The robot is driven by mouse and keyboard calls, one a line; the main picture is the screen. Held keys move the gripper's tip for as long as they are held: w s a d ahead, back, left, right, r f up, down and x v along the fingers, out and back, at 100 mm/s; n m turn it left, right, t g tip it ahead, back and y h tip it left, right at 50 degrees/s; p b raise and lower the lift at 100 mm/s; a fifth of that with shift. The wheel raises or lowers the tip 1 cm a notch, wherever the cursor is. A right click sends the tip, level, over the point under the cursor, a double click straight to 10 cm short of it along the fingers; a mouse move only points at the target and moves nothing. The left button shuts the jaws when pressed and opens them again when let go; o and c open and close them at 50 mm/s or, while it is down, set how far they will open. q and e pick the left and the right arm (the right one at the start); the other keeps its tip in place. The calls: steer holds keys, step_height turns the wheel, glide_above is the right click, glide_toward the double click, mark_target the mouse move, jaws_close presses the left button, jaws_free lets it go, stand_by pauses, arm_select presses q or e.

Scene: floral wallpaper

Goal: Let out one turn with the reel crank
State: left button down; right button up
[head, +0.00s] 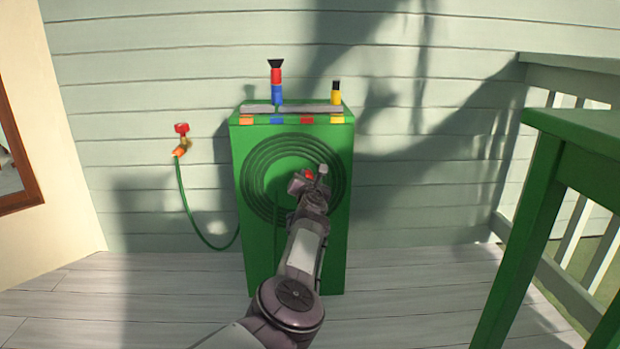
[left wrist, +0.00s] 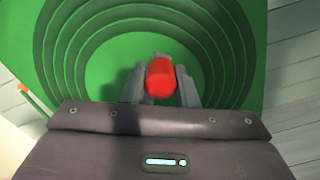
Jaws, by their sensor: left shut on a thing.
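The green hose reel box (head: 255,255) stands against the wall, with concentric dark green rings on its front face. My left gripper (head: 314,175) is at the right part of the rings, shut on the red crank knob (head: 309,174). In the left wrist view the red knob (left wrist: 160,77) sits between the two grey fingers of the left gripper (left wrist: 160,88), with the green rings behind it. The crank's arm is mostly hidden by my gripper. My right gripper is not in view.
A red-handled tap (head: 181,129) on the wall joins a green hose (head: 190,211) running to the box. Nozzles (head: 276,85) stand on the box top. A green table (head: 545,190) stands at the right, near a railing. The plank floor left of the box is clear.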

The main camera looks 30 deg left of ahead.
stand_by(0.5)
arm_select(q)
steer(key=c, duration=1.1)
jaws_free()
steer(key=shift+a, duration=0.1)
steer(key=shift+c, duration=0.2)
